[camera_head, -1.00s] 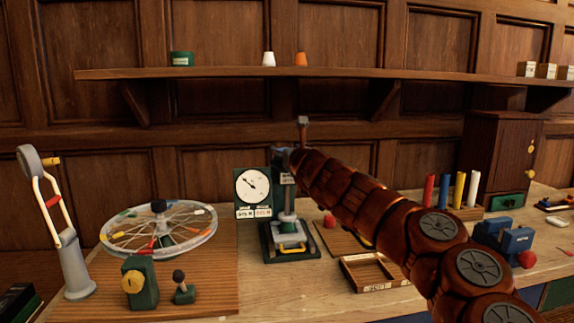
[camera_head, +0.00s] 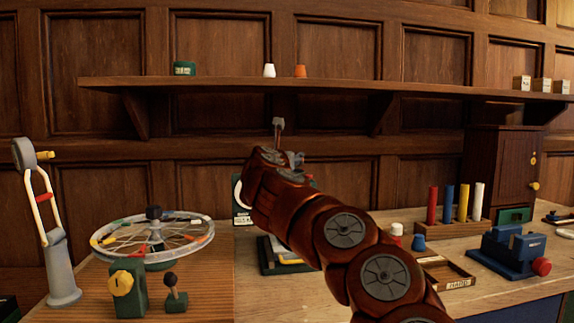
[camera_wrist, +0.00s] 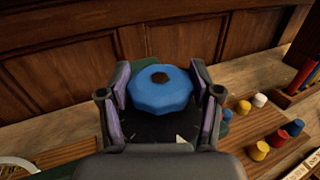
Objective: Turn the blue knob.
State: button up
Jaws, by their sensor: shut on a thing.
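The blue knob (camera_wrist: 160,92) shows in the wrist view as a faceted disc with a dark brown spot at its centre. My gripper (camera_wrist: 160,80) is shut on it, with one purple-lined finger against its left side and one against its right. What lies under the knob is mostly hidden by my gripper. In the head view my arm covers the knob and my fingers. A green stand base (camera_head: 268,258) shows partly below my arm, and the edge of a white dial gauge (camera_head: 238,195) shows to its left.
A spoked wheel (camera_head: 150,235), a green block with a yellow knob (camera_head: 122,283) and a small lever (camera_head: 173,290) stand at left. Several small cups show beside my gripper, including a blue one (camera_head: 418,243). A blue vise (camera_head: 510,248) and an open tray (camera_head: 445,272) are at right.

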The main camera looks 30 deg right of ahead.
jog(key=shift+m+g+h, duration=1.1)
jog(key=shift+g, duration=0.3)
jog(key=shift+m+g+h, duration=0.3)
jog(key=shift+m+g, duration=0.1)
jog(key=shift+g, duration=0.1)
jog(key=o, duration=1.1)
jog(key=shift+o, duration=0.2)
jog(key=shift+v, duration=0.8)
jog(key=v, duration=1)
jog(key=shift+a, duration=0.2)
jog(key=shift+s, duration=0.1)
